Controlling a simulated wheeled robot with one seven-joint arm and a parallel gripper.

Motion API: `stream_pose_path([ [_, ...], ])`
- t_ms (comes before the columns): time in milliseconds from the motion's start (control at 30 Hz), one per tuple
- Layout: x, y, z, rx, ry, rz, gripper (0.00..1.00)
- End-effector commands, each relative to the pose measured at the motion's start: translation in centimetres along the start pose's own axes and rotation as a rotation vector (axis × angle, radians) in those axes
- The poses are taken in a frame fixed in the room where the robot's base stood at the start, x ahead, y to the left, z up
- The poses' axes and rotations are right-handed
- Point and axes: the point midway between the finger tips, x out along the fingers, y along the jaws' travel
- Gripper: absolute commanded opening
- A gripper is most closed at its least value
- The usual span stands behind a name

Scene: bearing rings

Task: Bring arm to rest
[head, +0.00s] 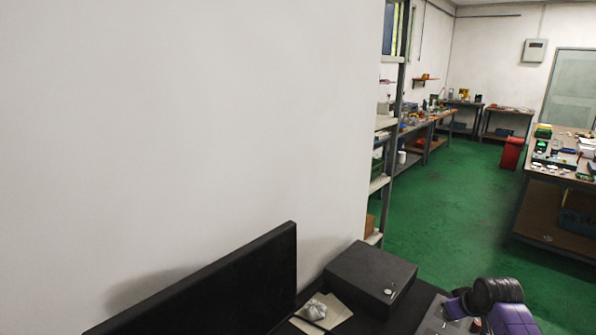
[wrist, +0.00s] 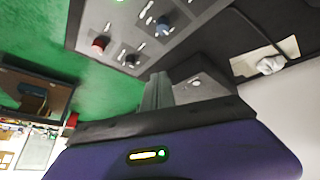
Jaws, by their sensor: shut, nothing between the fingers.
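My gripper (wrist: 157,90) shows in the wrist view as two grey fingers close together, shut and empty, beyond my purple and black wrist housing. It points toward a grey control panel (wrist: 120,35) and a dark box (wrist: 205,82), touching neither as far as I can tell. In the head view my purple and black arm (head: 508,318) is folded at the lower right, and the fingertips cannot be made out there.
A black box (head: 366,278) stands on a dark desk, beside a crumpled grey lump (head: 314,310) on paper and a black monitor-like panel (head: 215,285). A white wall (head: 180,130) is close at left. Green floor (head: 450,205) is clear toward the workbench (head: 560,175) at right.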

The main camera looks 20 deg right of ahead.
Motion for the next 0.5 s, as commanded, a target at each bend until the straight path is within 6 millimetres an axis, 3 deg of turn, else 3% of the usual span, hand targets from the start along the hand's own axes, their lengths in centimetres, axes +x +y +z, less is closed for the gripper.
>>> stream_pose_path([
  [33, 0.1, -2.2, -1.1, 0.016, 0.076, -0.007, 0.0],
  [233, -1.5, -10.0, -4.4, 0.098, 0.361, -0.026, 0.0],
  [367, -4.0, -15.5, -4.6, 0.169, 0.531, -0.051, 0.0],
  [500, -7.4, -20.4, -3.0, 0.24, 0.674, -0.072, 0.0],
])
